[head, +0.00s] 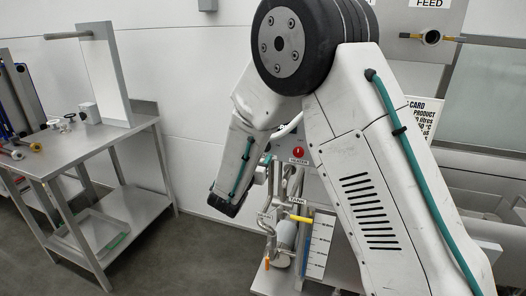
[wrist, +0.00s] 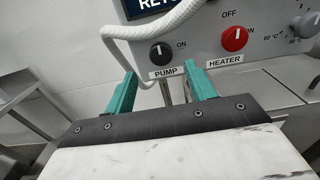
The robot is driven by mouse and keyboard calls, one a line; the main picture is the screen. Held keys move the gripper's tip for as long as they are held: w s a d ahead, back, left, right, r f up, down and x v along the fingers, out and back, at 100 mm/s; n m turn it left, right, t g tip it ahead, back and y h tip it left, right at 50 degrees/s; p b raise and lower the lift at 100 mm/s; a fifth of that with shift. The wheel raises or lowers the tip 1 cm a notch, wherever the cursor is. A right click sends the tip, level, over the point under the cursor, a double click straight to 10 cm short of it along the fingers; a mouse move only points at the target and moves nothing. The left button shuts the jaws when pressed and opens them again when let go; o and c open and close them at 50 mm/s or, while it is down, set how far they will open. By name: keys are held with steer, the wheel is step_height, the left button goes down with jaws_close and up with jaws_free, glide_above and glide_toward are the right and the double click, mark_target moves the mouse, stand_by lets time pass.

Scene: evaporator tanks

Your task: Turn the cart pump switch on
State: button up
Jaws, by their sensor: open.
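The pump switch (wrist: 160,52) is a round black knob on a light grey panel in the wrist view, with a PUMP label below it and ON to its upper right. Its pointer mark looks roughly upward, though it is small. My gripper (wrist: 161,76) has two teal fingers spread apart with nothing between them. The fingertips point at the panel, just below and to either side of the pump knob; I cannot tell whether they touch the panel.
A red heater knob (wrist: 234,38) sits right of the pump knob, also in the head view (head: 298,152). A white hose (wrist: 155,30) loops close around the pump knob's left. Pipes (head: 276,215) stand below the panel. A steel table (head: 95,155) stands left, with open floor between.

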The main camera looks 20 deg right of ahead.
steer(key=shift+x, duration=2.8)
steer(key=c, duration=1)
